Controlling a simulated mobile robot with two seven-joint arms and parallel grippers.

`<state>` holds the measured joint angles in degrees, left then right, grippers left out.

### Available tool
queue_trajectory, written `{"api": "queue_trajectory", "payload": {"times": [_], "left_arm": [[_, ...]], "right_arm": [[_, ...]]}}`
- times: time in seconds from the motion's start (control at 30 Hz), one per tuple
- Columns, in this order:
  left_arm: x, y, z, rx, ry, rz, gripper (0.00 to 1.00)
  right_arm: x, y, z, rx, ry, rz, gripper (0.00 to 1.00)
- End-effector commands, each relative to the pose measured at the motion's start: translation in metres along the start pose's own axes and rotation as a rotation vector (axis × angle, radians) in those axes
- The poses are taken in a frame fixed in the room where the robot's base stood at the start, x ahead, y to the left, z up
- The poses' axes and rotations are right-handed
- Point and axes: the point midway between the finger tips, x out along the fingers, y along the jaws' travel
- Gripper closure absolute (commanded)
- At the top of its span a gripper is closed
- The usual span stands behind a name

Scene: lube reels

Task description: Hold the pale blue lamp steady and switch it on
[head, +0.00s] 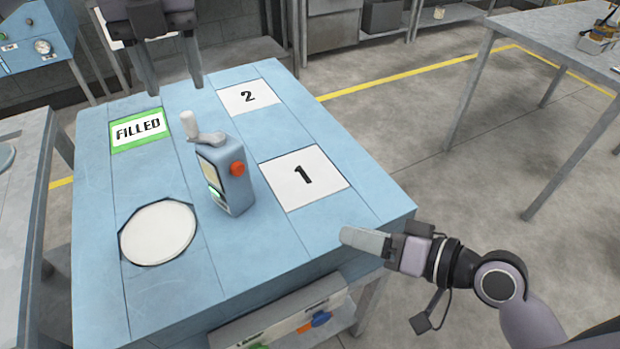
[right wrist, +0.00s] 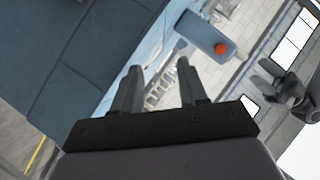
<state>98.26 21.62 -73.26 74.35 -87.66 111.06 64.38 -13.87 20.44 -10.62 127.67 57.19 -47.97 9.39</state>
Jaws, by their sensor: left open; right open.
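The pale blue lamp (head: 235,190) stands upright on the blue table, with a grey crank handle on top and an orange button (head: 237,168) on its right-hand side. The lamp (right wrist: 198,33) and its orange button also show at the top of the right wrist view. My left gripper (head: 174,88) is open and empty, pointing down above the far left of the table, behind the lamp. My right gripper (head: 362,240) is at the table's front right edge, apart from the lamp. Its fingers (right wrist: 158,88) are open with nothing between them.
The blue table (head: 280,255) has a green-framed FILLED mark (head: 139,130), panels marked 2 (head: 248,97) and 1 (head: 303,177), and a white round patch (head: 157,233). These marked areas are empty. A grey table (head: 560,45) stands at the right.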

Motion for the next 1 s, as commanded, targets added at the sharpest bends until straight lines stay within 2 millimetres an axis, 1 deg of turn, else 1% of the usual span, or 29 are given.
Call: {"api": "queue_trajectory", "payload": {"times": [0.03,0.2,0.3,0.43,0.53,0.67,0.77,1.0], "left_arm": [[0.0,0.0,0.0,0.0,0.0,0.0,0.49],[0.0,0.0,0.0,0.0,0.0,0.0,0.49],[0.0,0.0,0.0,0.0,0.0,0.0,0.49],[0.0,0.0,0.0,0.0,0.0,0.0,0.49],[0.0,0.0,0.0,0.0,0.0,0.0,0.49],[0.006,0.0,0.0,0.0,0.001,0.001,0.49],[0.018,0.0,0.0,0.0,0.002,0.001,0.49],[0.053,0.001,0.0,0.0,0.003,0.001,0.49]], "right_arm": [[0.008,-0.013,-0.011,-0.009,0.003,-0.033,0.57],[0.03,-0.052,-0.037,-0.028,-0.009,-0.114,0.57],[0.04,-0.072,-0.048,-0.043,-0.019,-0.149,0.57],[0.047,-0.09,-0.057,-0.059,-0.03,-0.179,0.57],[0.05,-0.099,-0.061,-0.066,-0.036,-0.191,0.57],[0.052,-0.103,-0.062,-0.07,-0.039,-0.197,0.57],[0.052,-0.103,-0.062,-0.069,-0.04,-0.197,0.57],[0.052,-0.103,-0.062,-0.069,-0.039,-0.197,0.57]]}}
